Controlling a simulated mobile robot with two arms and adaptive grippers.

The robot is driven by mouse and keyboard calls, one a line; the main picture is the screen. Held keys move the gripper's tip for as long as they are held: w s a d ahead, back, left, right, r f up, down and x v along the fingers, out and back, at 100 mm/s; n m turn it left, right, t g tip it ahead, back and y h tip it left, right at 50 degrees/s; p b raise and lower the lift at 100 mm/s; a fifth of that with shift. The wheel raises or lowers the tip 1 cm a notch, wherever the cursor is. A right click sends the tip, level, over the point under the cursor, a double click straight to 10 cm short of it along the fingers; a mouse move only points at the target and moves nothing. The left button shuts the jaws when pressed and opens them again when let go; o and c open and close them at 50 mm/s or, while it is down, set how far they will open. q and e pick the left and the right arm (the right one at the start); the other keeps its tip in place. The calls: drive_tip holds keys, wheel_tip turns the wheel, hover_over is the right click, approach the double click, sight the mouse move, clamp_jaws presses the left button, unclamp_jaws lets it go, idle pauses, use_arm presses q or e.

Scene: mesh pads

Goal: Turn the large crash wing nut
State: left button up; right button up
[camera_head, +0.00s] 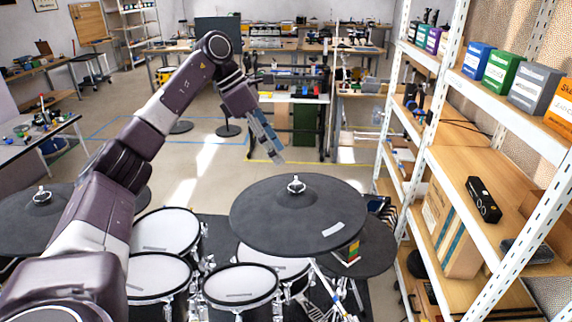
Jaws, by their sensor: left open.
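The large crash cymbal (265,222) is a wide dark pad on a stand in front of me, slightly right of the middle. Its wing nut (296,186) is a small bright metal piece on top of the cymbal. My left gripper (280,158) hangs from the raised left arm, with its fingers pointing down. In the picture it shows above and a little left of the wing nut, apart from it. It is open and holds nothing that I can see. My right gripper is not in view.
Several white drum pads (163,232) stand below the cymbal. Another dark cymbal (40,205) is at the left, partly behind my arm. A white metal shelf (425,165) with boxes closes off the right side. Open floor (195,165) lies beyond the drums.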

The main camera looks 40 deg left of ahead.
use_arm(q)
drive_tip(key=shift+v, duration=1.7)
